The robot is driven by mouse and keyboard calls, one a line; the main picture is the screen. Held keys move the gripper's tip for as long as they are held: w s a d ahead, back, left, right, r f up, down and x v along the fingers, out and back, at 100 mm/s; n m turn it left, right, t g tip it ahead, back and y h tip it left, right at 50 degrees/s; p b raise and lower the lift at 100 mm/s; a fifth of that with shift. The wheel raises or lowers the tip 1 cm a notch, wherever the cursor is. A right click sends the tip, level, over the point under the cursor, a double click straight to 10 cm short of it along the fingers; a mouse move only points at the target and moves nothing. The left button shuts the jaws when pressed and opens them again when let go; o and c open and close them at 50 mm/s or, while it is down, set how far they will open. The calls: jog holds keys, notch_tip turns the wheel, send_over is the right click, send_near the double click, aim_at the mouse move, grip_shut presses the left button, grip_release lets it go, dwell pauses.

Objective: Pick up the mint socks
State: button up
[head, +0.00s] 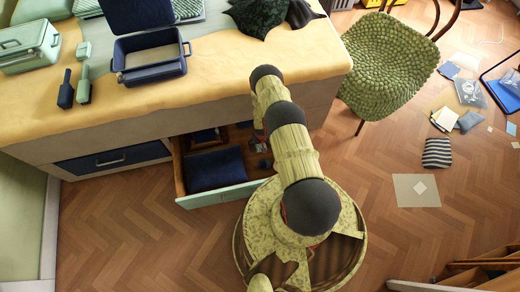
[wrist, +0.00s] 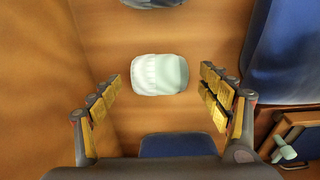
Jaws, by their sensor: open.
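The mint socks (wrist: 159,74) show in the wrist view as a small, pale mint, rounded bundle with a ribbed left part. They lie on the bare wooden floor of what looks like the open drawer (head: 226,195). My gripper (wrist: 161,84) is open and empty, with one yellow-padded finger on each side of the socks. There is a gap on both sides, and neither finger visibly touches them. The height of the fingers above the socks is hard to tell. In the head view my arm reaches toward the drawer, and I cannot make out the socks there.
A navy folded cloth (wrist: 297,45) lies right of the socks; a dark item (wrist: 152,3) is beyond them. A navy block (wrist: 178,145) is on the near side. A wooden tray (wrist: 302,132) is at lower right. The worktop (head: 230,65) overhangs the drawer's back.

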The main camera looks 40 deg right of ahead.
notch_tip(320, 180, down, 2)
jog(key=shift+w+f+b, duration=0.1)
jog(key=shift+b, duration=0.2)
jog(key=shift+c, duration=0.4)
jog(key=c, duration=1.1)
jog(key=shift+c, duration=0.3)
